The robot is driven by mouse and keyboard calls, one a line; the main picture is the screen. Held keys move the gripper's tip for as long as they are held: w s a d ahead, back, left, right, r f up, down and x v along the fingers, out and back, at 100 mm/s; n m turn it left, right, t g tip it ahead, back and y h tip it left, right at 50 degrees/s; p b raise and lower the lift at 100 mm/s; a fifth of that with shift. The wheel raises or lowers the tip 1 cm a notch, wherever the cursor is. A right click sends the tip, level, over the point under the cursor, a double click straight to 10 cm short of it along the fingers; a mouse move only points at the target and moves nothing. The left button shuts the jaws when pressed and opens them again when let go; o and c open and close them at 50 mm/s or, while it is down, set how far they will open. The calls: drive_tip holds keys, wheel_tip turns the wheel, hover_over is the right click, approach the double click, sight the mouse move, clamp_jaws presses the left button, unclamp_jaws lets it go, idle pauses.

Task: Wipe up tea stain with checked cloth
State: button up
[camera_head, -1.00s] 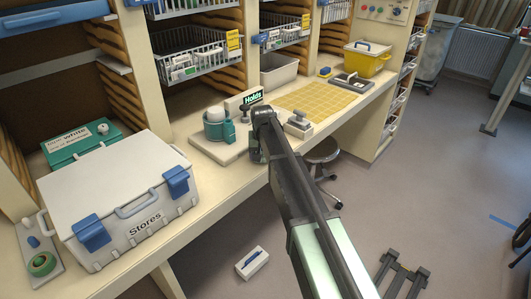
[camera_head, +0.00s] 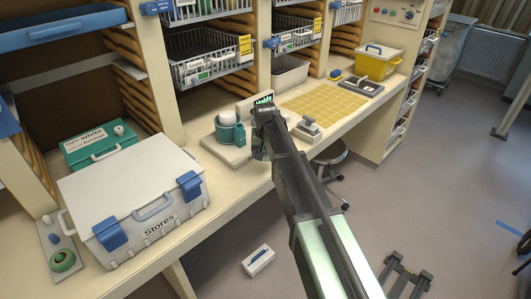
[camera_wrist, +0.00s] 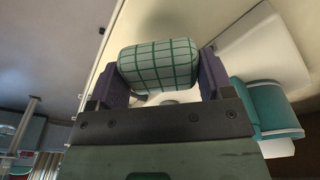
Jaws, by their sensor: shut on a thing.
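My gripper (camera_wrist: 155,75) is shut on the checked cloth (camera_wrist: 160,64), a rolled or padded green piece with dark grid lines, held between the two fingers in the wrist view. In the head view the end of my arm (camera_head: 262,145) is over the worktop near the teal-and-white pot; the cloth is hidden there. The tea stain cannot be made out in either view.
A white Stores box (camera_head: 135,198) fills the left of the worktop (camera_head: 180,238). Beside my arm are a teal-and-white pot (camera_head: 227,128) and a grey block with a knob (camera_head: 308,128). A yellow grid mat (camera_head: 322,102) lies beyond. A stool (camera_head: 330,155) stands in front.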

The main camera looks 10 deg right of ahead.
drive_tip(key=shift+r, duration=0.6)
wheel_tip(320, 180, up, 3)
drive_tip(key=p, duration=0.3)
drive_tip(key=shift+r, duration=0.15)
